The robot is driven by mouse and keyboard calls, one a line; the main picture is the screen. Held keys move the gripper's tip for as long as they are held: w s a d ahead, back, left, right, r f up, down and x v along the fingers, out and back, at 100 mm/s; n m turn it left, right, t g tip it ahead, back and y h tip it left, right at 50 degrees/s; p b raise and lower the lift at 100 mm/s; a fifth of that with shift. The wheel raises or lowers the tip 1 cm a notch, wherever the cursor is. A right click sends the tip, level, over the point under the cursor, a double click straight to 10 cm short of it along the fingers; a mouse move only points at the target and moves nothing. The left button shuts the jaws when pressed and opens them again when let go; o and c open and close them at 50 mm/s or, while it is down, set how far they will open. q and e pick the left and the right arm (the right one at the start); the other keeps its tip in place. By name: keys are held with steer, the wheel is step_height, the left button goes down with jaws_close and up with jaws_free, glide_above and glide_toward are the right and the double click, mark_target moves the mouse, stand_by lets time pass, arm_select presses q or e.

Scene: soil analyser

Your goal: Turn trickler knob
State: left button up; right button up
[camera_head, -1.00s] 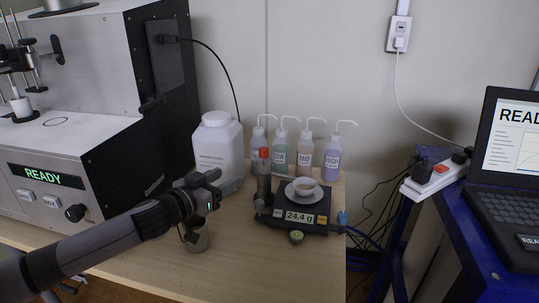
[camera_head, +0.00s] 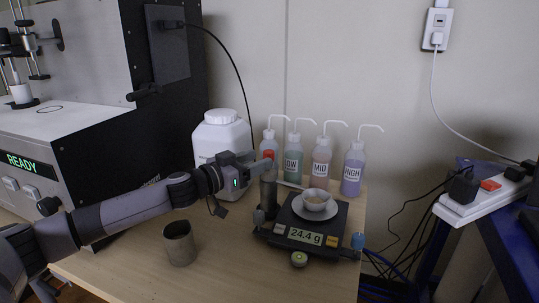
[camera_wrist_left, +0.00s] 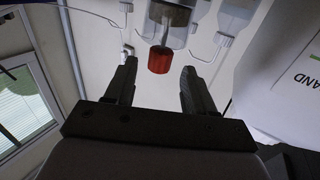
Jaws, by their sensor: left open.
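A dark upright cylinder, which looks like the trickler body (camera_head: 268,192), stands at the left of the black scale (camera_head: 327,222). Its red cap or knob (camera_head: 268,155) is partly hidden by my left gripper (camera_head: 258,165). In the left wrist view the red knob (camera_wrist_left: 159,61) shows between the tips of my open left gripper (camera_wrist_left: 159,75), with a gap on both sides. A white dish with a cup (camera_head: 315,199) sits on the scale, which reads 24.4 g. My right gripper is not in view.
Several wash bottles (camera_head: 321,163) and a large white jug (camera_head: 220,150) stand behind the trickler. A metal cup (camera_head: 179,243) stands below my left arm. The table front is clear.

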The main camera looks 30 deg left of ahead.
arm_select(q)
steer(key=shift+p+x, duration=0.4)
steer(key=shift+x, duration=2.05)
steer(key=c, duration=0.9)
